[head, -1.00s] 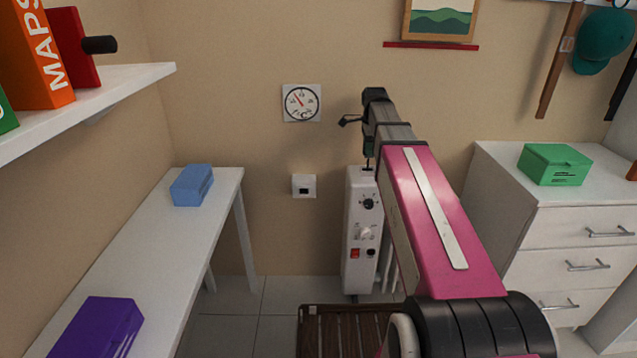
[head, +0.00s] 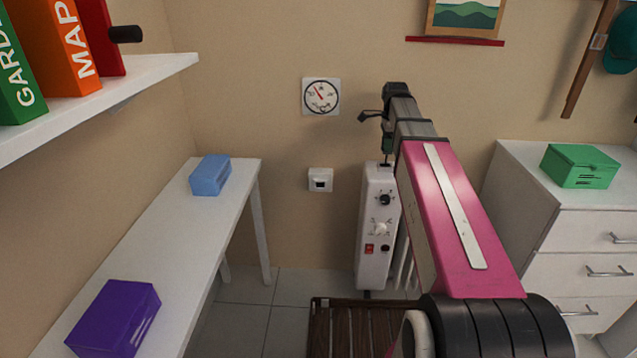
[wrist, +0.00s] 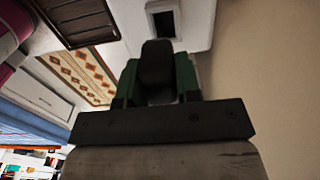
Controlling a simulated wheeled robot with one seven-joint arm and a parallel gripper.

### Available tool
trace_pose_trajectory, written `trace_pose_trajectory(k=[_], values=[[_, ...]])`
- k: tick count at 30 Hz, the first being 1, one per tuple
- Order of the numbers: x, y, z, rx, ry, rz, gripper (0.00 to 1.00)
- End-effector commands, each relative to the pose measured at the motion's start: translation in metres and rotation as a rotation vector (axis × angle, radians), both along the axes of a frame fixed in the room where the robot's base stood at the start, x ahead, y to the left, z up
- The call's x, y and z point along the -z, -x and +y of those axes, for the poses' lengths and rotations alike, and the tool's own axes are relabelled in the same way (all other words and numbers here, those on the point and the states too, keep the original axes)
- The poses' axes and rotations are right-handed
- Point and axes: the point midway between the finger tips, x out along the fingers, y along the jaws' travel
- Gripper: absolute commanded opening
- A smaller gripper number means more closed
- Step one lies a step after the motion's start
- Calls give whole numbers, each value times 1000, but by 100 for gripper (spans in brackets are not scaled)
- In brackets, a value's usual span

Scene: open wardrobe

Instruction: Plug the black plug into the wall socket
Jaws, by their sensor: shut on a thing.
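The black plug (wrist: 157,68) sits between the green fingers of my gripper (wrist: 156,85) in the wrist view; the jaws are shut on it. In the head view my gripper (head: 387,148) is just above the top of the white heater, right of the wall socket. The plug is too small there to make out clearly. The wall socket (head: 320,180) is a small white box with a dark opening, on the beige wall below the round dial. The plug is well apart from it.
The white heater (head: 375,235) stands under my gripper; a dark recess (wrist: 163,20) shows beyond the plug. A white table (head: 170,235) with blue (head: 210,175) and purple (head: 115,318) boxes is at left. A dark slatted wooden surface (head: 345,325) lies low in front. The wall around the socket is clear.

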Motion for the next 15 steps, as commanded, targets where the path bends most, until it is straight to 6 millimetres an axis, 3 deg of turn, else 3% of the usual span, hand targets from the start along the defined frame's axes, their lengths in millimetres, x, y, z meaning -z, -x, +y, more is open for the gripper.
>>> trace_pose_trajectory(k=[15], values=[[0, 28, 0, 0, 0, 0, 3]])
